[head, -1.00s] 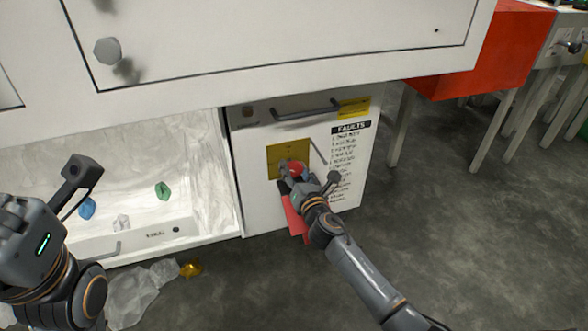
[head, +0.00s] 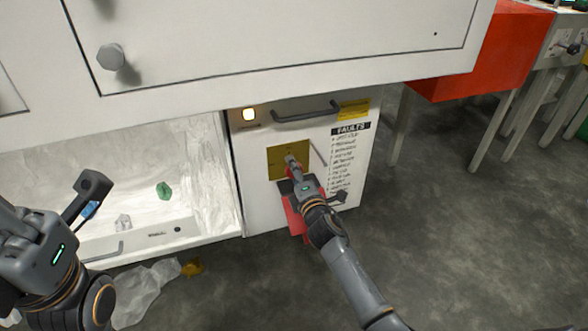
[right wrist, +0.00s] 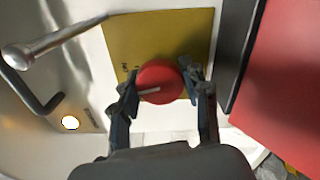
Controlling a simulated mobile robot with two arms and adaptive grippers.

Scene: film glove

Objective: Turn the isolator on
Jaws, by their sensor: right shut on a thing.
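The isolator is a round red knob (right wrist: 163,80) on a yellow plate (right wrist: 190,28), which also shows on the white cabinet front in the head view (head: 275,163). My right gripper (right wrist: 161,86) is shut on the knob, one finger on each side. A pale mark on the knob points left in the wrist view. In the head view my right gripper (head: 291,161) covers most of the knob.
A bar handle (head: 305,111) and a "FAULTS" list (head: 347,150) are on the cabinet front. A red panel (right wrist: 290,75) stands close beside my right gripper. A white lined bay (head: 140,160) holds small crumpled pieces.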

